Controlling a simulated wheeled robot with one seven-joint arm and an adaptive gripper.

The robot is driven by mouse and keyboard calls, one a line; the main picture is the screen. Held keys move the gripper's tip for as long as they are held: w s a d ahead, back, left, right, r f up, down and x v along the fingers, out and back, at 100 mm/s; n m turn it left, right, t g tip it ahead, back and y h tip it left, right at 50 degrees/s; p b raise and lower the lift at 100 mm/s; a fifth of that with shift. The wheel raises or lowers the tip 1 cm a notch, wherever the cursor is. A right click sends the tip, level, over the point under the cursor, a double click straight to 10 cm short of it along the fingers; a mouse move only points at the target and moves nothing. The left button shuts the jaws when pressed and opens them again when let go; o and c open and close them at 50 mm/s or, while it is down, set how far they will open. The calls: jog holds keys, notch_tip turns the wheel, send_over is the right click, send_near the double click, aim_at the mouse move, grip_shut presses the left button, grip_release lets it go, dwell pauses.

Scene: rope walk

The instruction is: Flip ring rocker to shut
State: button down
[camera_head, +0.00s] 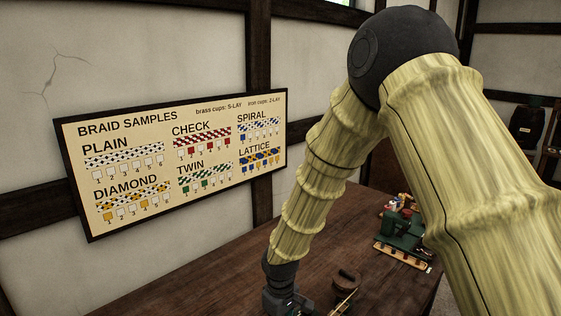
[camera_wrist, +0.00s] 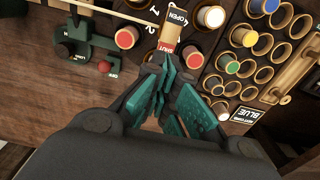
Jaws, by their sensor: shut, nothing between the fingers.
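The ring rocker (camera_wrist: 170,33) shows in the wrist view at top centre, as a small tan block. A black OPEN label lies at its upper end and a red SHUT label (camera_wrist: 166,47) at its lower end. My gripper (camera_wrist: 166,62) has dark teal fingers, shut and empty, with the tips close to the SHUT end. I cannot tell whether they touch it, or which way the rocker is tilted. The fingers hide the board just below the label. In the head view, my wrist reaches down over the table at bottom centre, and the rocker cannot be made out.
Several coloured bobbins (camera_wrist: 210,17) and empty cups (camera_wrist: 302,25) stand to the right of the rocker. A dark green bracket with a red ball (camera_wrist: 105,66) is at left. A pale rod crosses above. A braid samples board (camera_head: 180,160) hangs behind the wooden table (camera_head: 190,270).

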jog(key=shift+s+f+b, duration=0.1)
jog(key=shift+f+b, duration=0.2)
jog(key=shift+f, duration=0.2)
dwell(0.8)
jog(key=shift+f+b, duration=0.4)
jog(key=shift+f, duration=0.5)
jog(key=shift+r, duration=0.1)
dwell(0.4)
notch_tip(320, 180, up, 8)
jog(key=p, duration=0.5)
jog(key=shift+p, duration=0.4)
